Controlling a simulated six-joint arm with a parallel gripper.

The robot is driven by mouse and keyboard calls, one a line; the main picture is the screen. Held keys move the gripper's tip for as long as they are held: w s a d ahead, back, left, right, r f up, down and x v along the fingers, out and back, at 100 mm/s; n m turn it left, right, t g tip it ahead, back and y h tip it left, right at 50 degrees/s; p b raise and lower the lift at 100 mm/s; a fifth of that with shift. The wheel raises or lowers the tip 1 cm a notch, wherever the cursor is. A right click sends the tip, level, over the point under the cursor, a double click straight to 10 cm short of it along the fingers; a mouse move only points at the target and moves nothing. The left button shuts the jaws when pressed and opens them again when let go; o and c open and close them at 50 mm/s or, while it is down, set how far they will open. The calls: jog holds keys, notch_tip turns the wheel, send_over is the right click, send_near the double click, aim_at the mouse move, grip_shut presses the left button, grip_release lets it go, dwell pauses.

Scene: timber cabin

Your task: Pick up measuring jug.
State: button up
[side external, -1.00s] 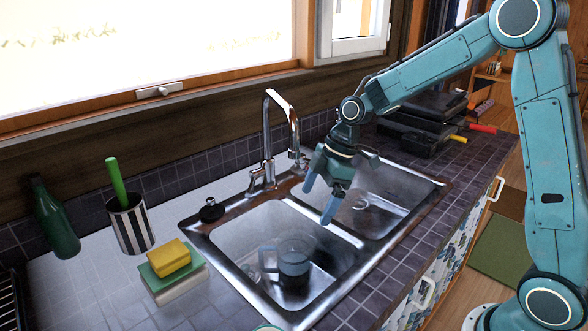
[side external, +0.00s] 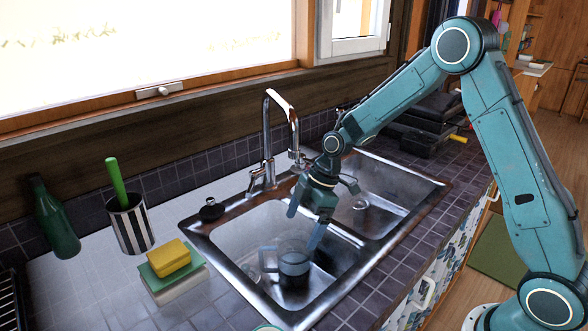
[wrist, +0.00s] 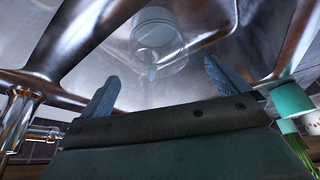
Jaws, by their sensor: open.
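The measuring jug (side external: 293,264) is clear, with a dark lower part in the side view. It stands in the left basin of the steel double sink (side external: 222,240). In the wrist view the jug (wrist: 158,38) shows beyond and between my fingers, pale and see-through, with its handle toward me. My gripper (side external: 304,230) is open and empty, fingers pointing down over the left basin, above and a little right of the jug. In the wrist view my gripper (wrist: 160,85) has both blue fingertips apart, with nothing between them.
The chrome tap (side external: 268,140) rises behind the sink, close to my gripper. A divider (side external: 345,233) parts the basins. Left on the counter are a yellow sponge (side external: 170,256), a striped cup (side external: 130,222) and a green bottle (side external: 56,218). Dark cases (side external: 425,125) lie at the back right.

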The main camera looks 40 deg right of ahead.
aim_at(290, 250)
jog(key=shift+x, duration=2.1)
jog(key=shift+f, duration=0.1)
jog(key=shift+x, duration=2.5)
jog(key=shift+d, duration=0.15)
jog(key=c, duration=1.5)
jog(key=shift+r, duration=0.3)
